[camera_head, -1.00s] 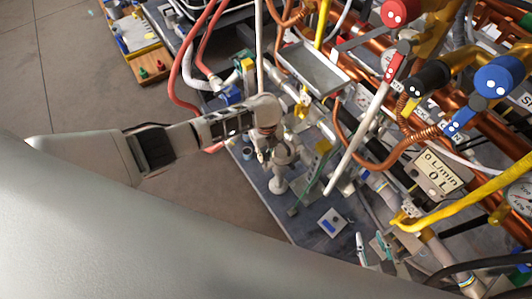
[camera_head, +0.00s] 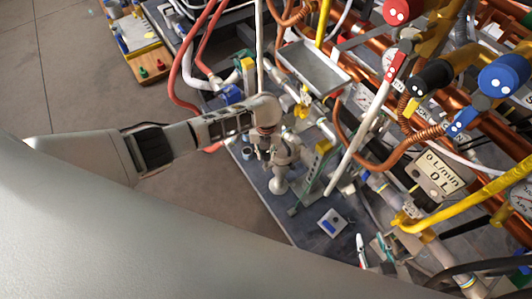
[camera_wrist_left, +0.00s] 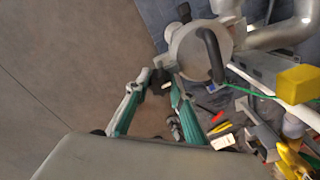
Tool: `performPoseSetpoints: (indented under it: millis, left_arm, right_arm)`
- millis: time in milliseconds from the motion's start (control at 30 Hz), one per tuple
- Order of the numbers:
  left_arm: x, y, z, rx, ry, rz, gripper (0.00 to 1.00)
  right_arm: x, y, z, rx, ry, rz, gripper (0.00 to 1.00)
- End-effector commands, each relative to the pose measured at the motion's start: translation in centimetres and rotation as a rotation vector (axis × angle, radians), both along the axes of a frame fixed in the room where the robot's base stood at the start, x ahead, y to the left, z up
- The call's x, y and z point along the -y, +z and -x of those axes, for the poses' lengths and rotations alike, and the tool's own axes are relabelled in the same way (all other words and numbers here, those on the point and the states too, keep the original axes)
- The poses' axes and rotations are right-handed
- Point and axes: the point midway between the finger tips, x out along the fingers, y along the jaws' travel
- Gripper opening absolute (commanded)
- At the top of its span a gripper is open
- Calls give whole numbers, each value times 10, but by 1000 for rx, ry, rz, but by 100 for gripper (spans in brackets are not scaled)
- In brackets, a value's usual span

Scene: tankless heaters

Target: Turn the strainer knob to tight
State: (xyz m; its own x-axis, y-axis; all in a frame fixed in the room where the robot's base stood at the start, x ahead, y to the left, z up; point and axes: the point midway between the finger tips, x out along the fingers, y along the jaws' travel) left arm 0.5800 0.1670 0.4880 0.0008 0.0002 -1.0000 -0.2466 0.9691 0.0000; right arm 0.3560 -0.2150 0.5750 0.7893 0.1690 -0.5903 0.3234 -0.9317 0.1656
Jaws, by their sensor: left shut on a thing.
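My left gripper (camera_head: 264,153) hangs beside a pale grey upright fitting (camera_head: 279,178) on the dark bench. In the left wrist view its two teal-and-grey fingers (camera_wrist_left: 160,85) close together on a small dark knob (camera_wrist_left: 162,78), which appears to be the strainer knob. The fingers cover most of it, and no tight marking is readable. A round grey body (camera_wrist_left: 187,52) with a curved black handle (camera_wrist_left: 211,52) stands just beyond the fingertips. My right gripper (camera_head: 372,247) shows only as two fingertips, standing apart and empty, at the lower right of the head view.
Open floor (camera_head: 80,90) is on the left.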

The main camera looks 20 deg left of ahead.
Motion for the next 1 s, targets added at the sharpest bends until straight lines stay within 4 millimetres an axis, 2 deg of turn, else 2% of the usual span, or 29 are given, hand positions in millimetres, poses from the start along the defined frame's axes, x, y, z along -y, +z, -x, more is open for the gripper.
performPoseSetpoints:
  millis: [333,367,400,433,800,1000]
  left_arm:
    - [0,-2,2,-3,-3,0,1]
    - [0,-2,2,-3,-3,0,25]
    - [0,-2,2,-3,-3,0,36]
    - [0,-2,2,-3,-2,0,40]
    - [0,1,0,-1,-2,0,40]
    - [0,21,-1,1,-3,2,40]
  right_arm:
    - [0,-1,0,-1,-1,1,31]
    - [0,-1,0,-1,-1,1,31]
    - [1,-1,0,-1,-1,1,31]
    - [1,-1,0,-1,-1,1,31]
    - [0,-1,-1,0,-1,-1,31]
    - [0,-1,-1,0,-1,-1,31]
